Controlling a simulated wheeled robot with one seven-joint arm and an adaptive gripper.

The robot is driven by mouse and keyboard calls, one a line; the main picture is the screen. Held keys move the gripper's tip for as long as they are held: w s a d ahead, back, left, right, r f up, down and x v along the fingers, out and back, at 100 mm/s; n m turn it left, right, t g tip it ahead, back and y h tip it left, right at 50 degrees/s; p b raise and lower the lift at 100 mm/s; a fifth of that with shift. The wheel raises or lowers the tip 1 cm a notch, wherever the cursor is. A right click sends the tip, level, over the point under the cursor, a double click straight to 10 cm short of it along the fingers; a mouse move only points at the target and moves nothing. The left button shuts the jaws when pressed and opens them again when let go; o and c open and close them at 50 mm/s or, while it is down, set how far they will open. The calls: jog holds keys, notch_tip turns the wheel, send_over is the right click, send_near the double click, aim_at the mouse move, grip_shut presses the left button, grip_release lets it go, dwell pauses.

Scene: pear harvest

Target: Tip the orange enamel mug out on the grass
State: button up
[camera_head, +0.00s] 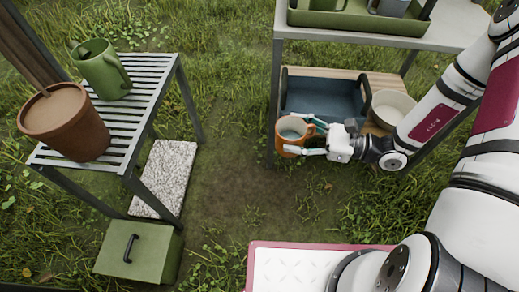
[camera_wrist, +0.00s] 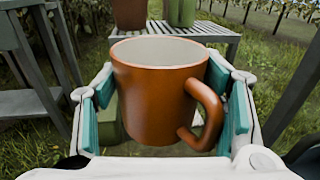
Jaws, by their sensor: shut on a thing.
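The orange enamel mug (camera_head: 287,138) is held upright in my gripper (camera_head: 308,135), in front of the right-hand bench and above the ground. In the wrist view the mug (camera_wrist: 158,95) fills the middle, with its handle toward the lower right. The teal pads of my gripper (camera_wrist: 165,108) stand on both sides of it. The grass (camera_head: 235,75) spreads between and behind the two benches, with a bare earthy patch below the mug.
A slatted bench (camera_head: 150,72) at left bears a terracotta pot (camera_head: 70,125) and a green jug (camera_head: 103,70). A green box (camera_head: 140,250) and a pale stone slab (camera_head: 165,178) lie beside it. The right bench (camera_head: 350,38) has a dark blue crate (camera_head: 310,97) and white bowl (camera_head: 393,105) on its lower shelf.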

jog(key=s+a+f+n+g+b, duration=0.2)
jog(key=s+a+f+b, duration=0.1)
jog(key=s+f+b, duration=0.1)
jog(key=s+a+f+n+g+b, duration=0.1)
jog(key=s+a+f+g+b, duration=0.2)
jog(key=f+b, duration=0.3)
notch_tip(320, 180, down, 3)
jog(key=shift+s+f+n+g+b, duration=0.1)
jog(key=shift+s+n+g+b, duration=0.2)
jog(key=shift+s+n+b, duration=0.15)
jog(key=w+r+m+p, duration=0.3)
jog(key=w+m+p, duration=0.1)
jog(key=m, duration=0.3)
jog(key=shift+w+a+m, duration=0.35)
jog(key=shift+w+a, duration=0.1)
jog(key=shift+w, duration=0.35)
jog(key=shift+w+r+m+p, duration=0.3)
jog(key=shift+r+m+p, duration=0.05)
jog(key=shift+m, duration=0.35)
jog(key=shift+w+a+r+m+g+p, duration=0.1)
jog(key=shift+r+m+p, duration=0.2)
jog(key=shift+m, duration=0.45)
jog(key=shift+w+d+r+m+g+p, duration=0.15)
jog(key=shift+r+m+p, duration=0.15)
jog(key=shift+m, duration=0.5)
jog(key=shift+w+a+r+m+g+p, duration=0.15)
jog(key=shift+r+m+p, duration=0.15)
jog(key=shift+m, duration=0.45)
dwell(1.0)
